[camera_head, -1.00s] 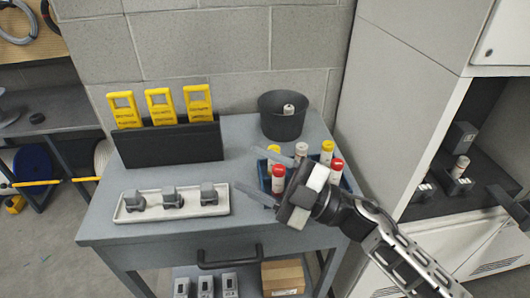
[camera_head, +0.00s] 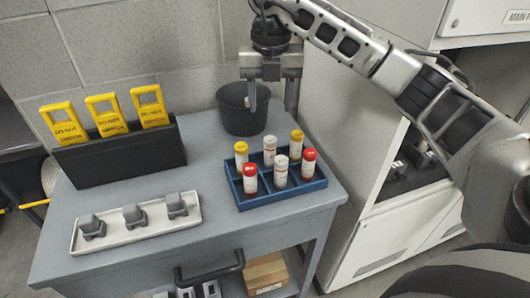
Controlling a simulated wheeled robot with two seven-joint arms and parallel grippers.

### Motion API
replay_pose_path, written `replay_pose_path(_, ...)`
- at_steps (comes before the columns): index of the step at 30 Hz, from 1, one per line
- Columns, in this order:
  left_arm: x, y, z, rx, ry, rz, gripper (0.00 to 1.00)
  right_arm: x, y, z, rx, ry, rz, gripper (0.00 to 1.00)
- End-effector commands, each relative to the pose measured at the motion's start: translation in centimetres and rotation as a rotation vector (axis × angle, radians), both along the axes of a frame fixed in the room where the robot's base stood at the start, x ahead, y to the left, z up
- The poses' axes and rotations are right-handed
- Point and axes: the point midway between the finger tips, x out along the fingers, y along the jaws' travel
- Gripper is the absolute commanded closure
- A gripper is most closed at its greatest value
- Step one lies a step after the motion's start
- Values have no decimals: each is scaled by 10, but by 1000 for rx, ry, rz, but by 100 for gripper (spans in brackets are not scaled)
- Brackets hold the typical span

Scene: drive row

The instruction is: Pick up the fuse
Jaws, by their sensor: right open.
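My right gripper (camera_head: 271,100) points down from above, open, at the dark bucket (camera_head: 232,122) at the back right of the cart top. One finger hangs over the bucket's opening and the other is by its right side. A small pale bit of a fuse (camera_head: 247,102) shows in the bucket beside the left-hand finger, mostly hidden. More fuses stand upright in the blue rack: red-capped ones (camera_head: 250,180), yellow-capped ones (camera_head: 241,156) and white ones (camera_head: 280,173). My left gripper is not in view.
The blue rack (camera_head: 284,196) stands in front of the bucket. A black holder (camera_head: 120,160) with yellow tags (camera_head: 107,115) is at the back left. A white tray (camera_head: 155,225) holds grey blocks. A grey cabinet (camera_head: 400,220) stands right of the cart.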

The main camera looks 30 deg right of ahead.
Motion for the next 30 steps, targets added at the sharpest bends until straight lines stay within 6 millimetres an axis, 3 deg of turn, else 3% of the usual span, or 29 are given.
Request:
replay_pose_path(3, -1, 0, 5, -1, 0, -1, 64, -1, 1, -27, 0, 5, 2, 48)
replay_pose_path(9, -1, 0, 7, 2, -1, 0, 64, 0, 1, -61, 2, 3, 4, 48)
replay_pose_path(17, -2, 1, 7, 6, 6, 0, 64, 0, 0, -80, 2, 2, 5, 48)
replay_pose_path(24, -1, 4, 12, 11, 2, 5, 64, 0, -1, -115, 3, 1, 5, 48)
replay_pose_path(30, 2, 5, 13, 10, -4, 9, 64, 0, -1, -124, 3, -2, 6, 48)
